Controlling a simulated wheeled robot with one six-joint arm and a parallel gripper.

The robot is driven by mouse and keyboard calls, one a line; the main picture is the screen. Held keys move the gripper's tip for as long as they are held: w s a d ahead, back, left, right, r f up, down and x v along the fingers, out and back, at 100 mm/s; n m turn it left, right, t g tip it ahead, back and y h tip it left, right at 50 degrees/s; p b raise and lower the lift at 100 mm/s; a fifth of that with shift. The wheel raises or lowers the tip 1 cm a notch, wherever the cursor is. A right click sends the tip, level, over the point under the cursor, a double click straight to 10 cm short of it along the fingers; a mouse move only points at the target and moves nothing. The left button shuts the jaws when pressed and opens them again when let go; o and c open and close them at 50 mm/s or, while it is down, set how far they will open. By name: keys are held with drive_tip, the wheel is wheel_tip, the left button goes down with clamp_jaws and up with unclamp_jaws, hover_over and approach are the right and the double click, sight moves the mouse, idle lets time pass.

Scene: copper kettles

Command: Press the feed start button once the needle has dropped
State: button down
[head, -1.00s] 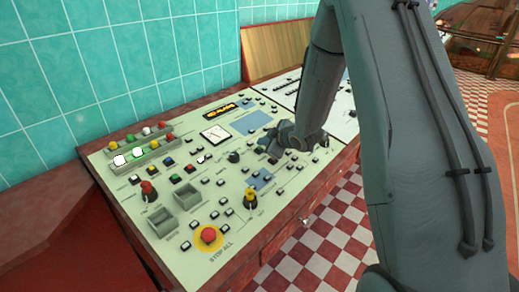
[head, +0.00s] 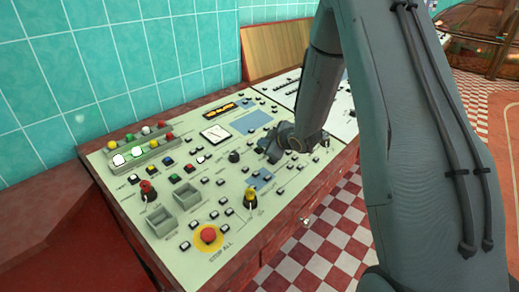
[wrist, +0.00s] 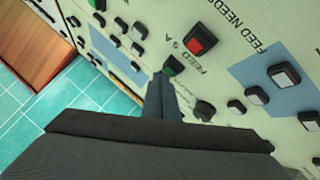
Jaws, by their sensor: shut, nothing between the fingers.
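My gripper (head: 271,157) is low over the right half of the pale green control panel (head: 215,190). In the wrist view the gripper (wrist: 161,80) is shut and empty, its tips close beside a green button (wrist: 174,65). I cannot tell whether they touch it. A red button (wrist: 200,40) sits beside the green one, near lettering that reads "FEED A". Other lettering reads "FEED NEEDLE". In the head view a white square dial (head: 214,133) is on the panel; its needle is too small to read. The gripper hides the buttons under it there.
A red stop knob (head: 208,234) on a yellow disc is at the panel's front. Red-topped (head: 147,190) and yellow-topped (head: 250,198) knobs stand up from the panel. Black knobs and white buttons surround the gripper. A teal tiled wall is behind.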

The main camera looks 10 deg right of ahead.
drive_tip(key=shift+f+b, duration=0.3)
drive_tip(key=shift+f, duration=0.05)
idle(0.5)
idle(0.3)
drive_tip(key=shift+s+r+p, duration=0.1)
drive_tip(key=shift+r+p, duration=0.45)
drive_tip(key=shift+r, duration=0.2)
drive_tip(key=shift+s+d+r+p, duration=0.1)
drive_tip(key=shift+s+r+p, duration=0.05)
drive_tip(key=shift+r+p, duration=0.55)
drive_tip(key=shift+s+d+r+p, duration=0.15)
drive_tip(key=shift+r+p, duration=0.35)
drive_tip(key=shift+r, duration=0.45)
drive_tip(key=shift+s+d+r+p, duration=0.1)
drive_tip(key=shift+r+p, duration=0.5)
drive_tip(key=shift+r, duration=0.2)
